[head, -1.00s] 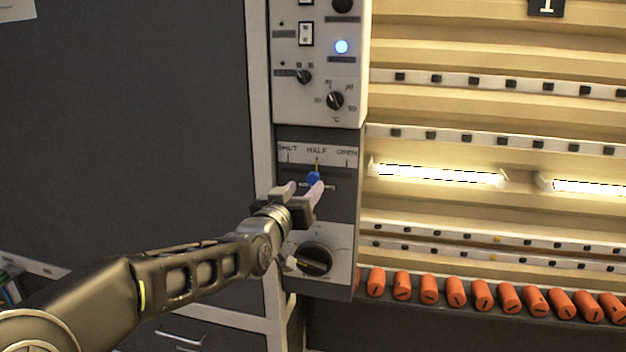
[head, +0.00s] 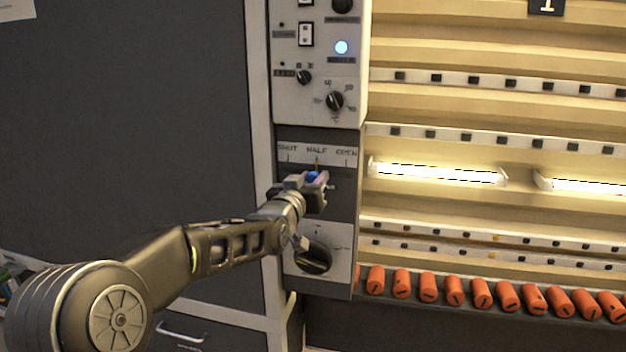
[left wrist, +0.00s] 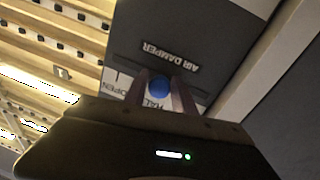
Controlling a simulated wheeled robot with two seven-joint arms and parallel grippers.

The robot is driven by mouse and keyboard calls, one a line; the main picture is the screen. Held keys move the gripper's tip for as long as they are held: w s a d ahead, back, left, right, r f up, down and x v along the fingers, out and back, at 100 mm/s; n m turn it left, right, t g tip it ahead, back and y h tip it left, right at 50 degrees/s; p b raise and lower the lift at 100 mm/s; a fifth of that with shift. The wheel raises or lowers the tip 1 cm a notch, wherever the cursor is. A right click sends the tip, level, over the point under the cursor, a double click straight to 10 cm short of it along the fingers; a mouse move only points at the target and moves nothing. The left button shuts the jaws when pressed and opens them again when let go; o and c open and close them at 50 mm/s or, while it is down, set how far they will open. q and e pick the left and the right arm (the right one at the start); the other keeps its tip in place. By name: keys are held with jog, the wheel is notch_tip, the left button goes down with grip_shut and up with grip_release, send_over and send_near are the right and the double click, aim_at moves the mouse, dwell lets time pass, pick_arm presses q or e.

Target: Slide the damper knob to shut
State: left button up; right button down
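The blue damper knob (head: 313,176) sits below the HALF mark on the dark damper panel (head: 335,210), between SHUT on the left and OPEN on the right. It also shows in the left wrist view (left wrist: 160,85), below the AIR DAMPER label (left wrist: 170,56). My left gripper (head: 311,180) is at the knob, with one finger on each side. In the left wrist view, its fingers (left wrist: 162,88) close in on the knob's sides with hardly any gap showing, so it looks shut on the knob. The wrist partly hides the knob's slot. My right gripper is out of view.
A black dial (head: 314,257) lies just below my left wrist. A white control panel (head: 318,100) with switches and dials is above. Orange knobs (head: 455,292) line the lower right, and lit tubes (head: 438,174) are at right. A dark cabinet (head: 130,110) fills the left.

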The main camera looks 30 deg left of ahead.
pick_arm(q)
grip_shut()
dwell(1.0)
